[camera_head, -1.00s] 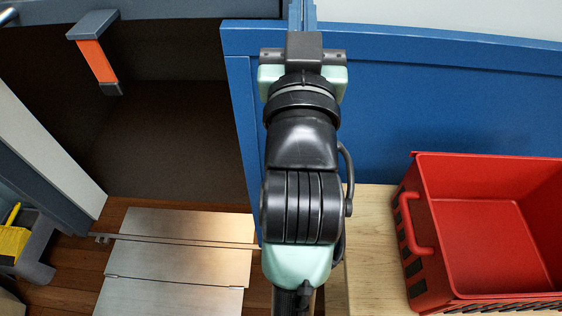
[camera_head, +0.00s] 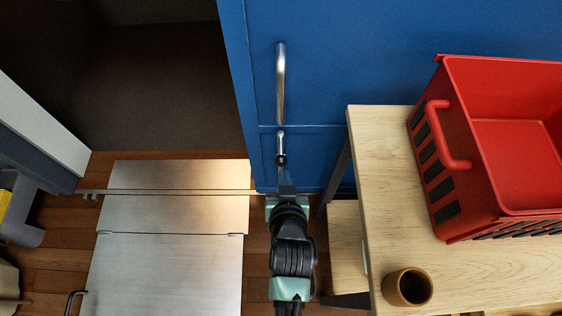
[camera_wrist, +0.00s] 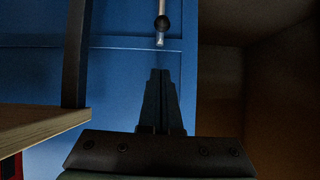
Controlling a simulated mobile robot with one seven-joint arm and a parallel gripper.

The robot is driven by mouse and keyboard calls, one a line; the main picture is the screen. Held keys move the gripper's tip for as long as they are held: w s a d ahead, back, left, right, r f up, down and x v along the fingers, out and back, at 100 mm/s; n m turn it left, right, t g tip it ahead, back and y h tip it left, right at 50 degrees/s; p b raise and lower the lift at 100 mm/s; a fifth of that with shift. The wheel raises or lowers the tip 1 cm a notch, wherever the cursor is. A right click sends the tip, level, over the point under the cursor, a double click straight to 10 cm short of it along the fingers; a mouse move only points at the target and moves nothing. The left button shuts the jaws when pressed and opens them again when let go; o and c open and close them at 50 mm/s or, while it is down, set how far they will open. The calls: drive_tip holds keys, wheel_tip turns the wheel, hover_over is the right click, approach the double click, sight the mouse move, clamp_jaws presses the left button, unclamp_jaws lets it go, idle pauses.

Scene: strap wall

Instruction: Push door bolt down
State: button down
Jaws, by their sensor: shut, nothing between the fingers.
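The blue door (camera_head: 400,45) has a short silver bolt (camera_head: 281,142) with a dark round knob near its lower end, set below a long silver handle (camera_head: 281,85). The bolt also shows at the top of the wrist view (camera_wrist: 161,32), its knob part-way along the rod. My gripper (camera_head: 285,186) is just below the knob in the head view, near the door's lower edge. In the wrist view my fingers (camera_wrist: 160,76) are together and empty, pointing at the door with a gap in the picture between their tips and the bolt. I cannot tell whether they touch the door.
A wooden table (camera_head: 385,180) stands close on the right, with a red crate (camera_head: 455,205) and a brown cup (camera_head: 407,287) on it. The dark doorway (camera_head: 160,80) is open on the left. Metal plates (camera_head: 170,265) lie on the wooden floor.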

drive_tip(key=b, duration=0.3)
hover_over(282, 162)
drive_tip(key=s, duration=0.2)
wheel_tip(282, 162, down, 6)
wheel_tip(282, 162, down, 2)
drive_tip(key=shift+f+b, duration=0.15)
drive_tip(key=shift+b, duration=0.4)
drive_tip(key=shift+w+f, duration=0.2)
drive_tip(key=shift+f, duration=0.3)
drive_tip(key=shift+f, duration=0.1)
wheel_tip(282, 162, down, 5)
drive_tip(key=b, duration=0.4)
drive_tip(key=shift+s, duration=0.1)
